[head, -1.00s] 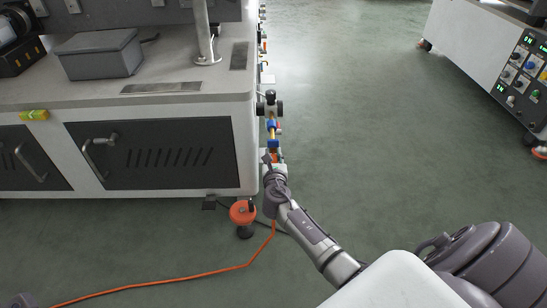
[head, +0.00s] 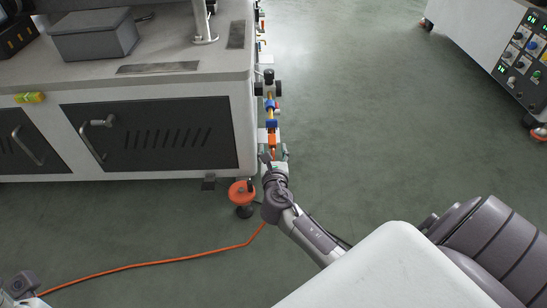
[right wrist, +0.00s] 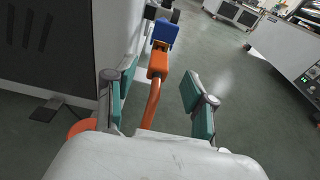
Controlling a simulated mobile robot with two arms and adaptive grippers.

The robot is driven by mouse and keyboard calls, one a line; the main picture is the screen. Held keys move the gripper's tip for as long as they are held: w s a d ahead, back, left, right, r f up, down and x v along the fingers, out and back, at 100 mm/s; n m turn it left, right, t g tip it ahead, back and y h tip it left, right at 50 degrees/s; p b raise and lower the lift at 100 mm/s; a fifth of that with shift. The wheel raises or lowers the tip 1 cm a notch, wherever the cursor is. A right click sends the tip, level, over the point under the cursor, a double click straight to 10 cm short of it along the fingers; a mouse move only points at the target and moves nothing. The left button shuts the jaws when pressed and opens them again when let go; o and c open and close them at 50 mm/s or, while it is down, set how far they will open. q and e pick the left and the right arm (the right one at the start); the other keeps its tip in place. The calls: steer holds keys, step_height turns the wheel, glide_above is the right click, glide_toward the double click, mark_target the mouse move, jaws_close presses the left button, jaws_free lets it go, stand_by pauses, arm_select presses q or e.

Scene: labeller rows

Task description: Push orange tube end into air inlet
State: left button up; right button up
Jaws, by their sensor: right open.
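The orange tube (head: 150,264) runs across the floor to my right gripper (head: 274,162). Its orange end piece (right wrist: 158,64) meets the blue fitting (right wrist: 165,34) at the air inlet on the machine's side; I cannot tell how deep it sits. In the head view the orange end (head: 272,140) shows just below the blue fitting (head: 271,125). My right gripper (right wrist: 160,92) is open, its green-padded fingers on either side of the tube and apart from it. Part of my left arm's end (head: 22,286) shows at the bottom left, close to the tube; its fingers are unclear.
The white machine cabinet (head: 247,130) stands close left of my right gripper. An orange levelling foot (head: 242,192) is under its corner. Open green floor (head: 370,130) lies to the right. Another machine with a control panel (head: 520,60) stands at the far right.

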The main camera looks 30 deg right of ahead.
steer(key=v, duration=0.3)
steer(key=shift+s+a, duration=0.2)
steer(key=shift+s, duration=0.15)
